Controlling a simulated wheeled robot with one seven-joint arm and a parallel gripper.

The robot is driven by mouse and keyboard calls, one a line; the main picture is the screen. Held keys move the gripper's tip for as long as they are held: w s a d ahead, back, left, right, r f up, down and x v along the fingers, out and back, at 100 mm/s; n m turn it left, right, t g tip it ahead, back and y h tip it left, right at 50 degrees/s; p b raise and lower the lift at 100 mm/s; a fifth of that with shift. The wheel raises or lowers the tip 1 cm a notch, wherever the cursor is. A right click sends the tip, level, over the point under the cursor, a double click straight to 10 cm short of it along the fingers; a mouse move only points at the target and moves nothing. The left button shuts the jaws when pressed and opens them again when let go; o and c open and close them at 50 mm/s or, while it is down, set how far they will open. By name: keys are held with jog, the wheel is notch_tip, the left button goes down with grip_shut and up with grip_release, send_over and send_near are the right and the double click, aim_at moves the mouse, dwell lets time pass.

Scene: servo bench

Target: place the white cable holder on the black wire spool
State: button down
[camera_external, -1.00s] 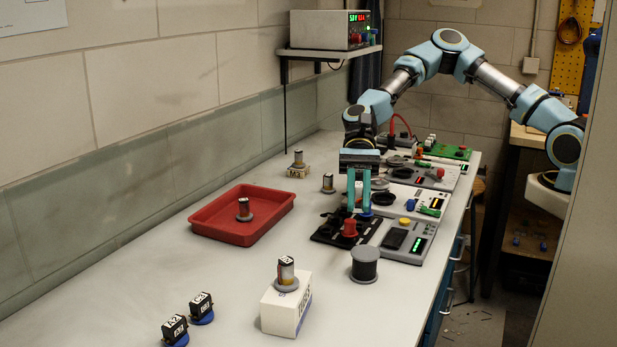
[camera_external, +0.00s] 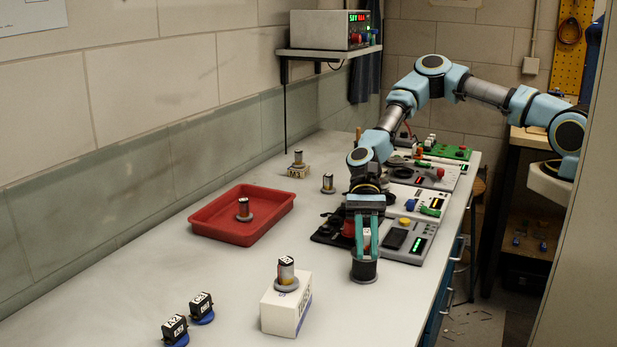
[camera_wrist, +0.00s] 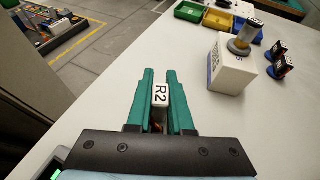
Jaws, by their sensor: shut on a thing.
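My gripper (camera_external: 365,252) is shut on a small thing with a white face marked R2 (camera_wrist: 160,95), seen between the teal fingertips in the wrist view. Only its marked face shows clearly, so I cannot tell its full shape or whether it is the white cable holder. The black wire spool (camera_external: 364,271) stands upright near the bench's right edge. In the external view my fingers point down at the spool and overlap its top. I cannot tell whether the held thing touches it. The spool does not show in the wrist view.
A white box (camera_external: 286,309) bearing a metal cylinder stands at the front left of the spool. Two black blocks with blue bases (camera_external: 188,320) lie further left. A red tray (camera_external: 215,232) is on the left. Grey devices (camera_external: 420,232) line the right edge behind the spool.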

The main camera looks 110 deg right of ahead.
jog(key=shift+f, duration=0.1)
jog(key=c, duration=0.8)
grip_release()
jog(key=shift+d, duration=0.1)
jog(key=shift+r+b+v, duration=0.15)
jog(key=shift+b+v, duration=0.85)
jog(key=shift+v, duration=2)
jog(key=shift+r+b+v, duration=0.1)
jog(key=shift+b+v, duration=0.9)
jog(key=shift+v, duration=2)
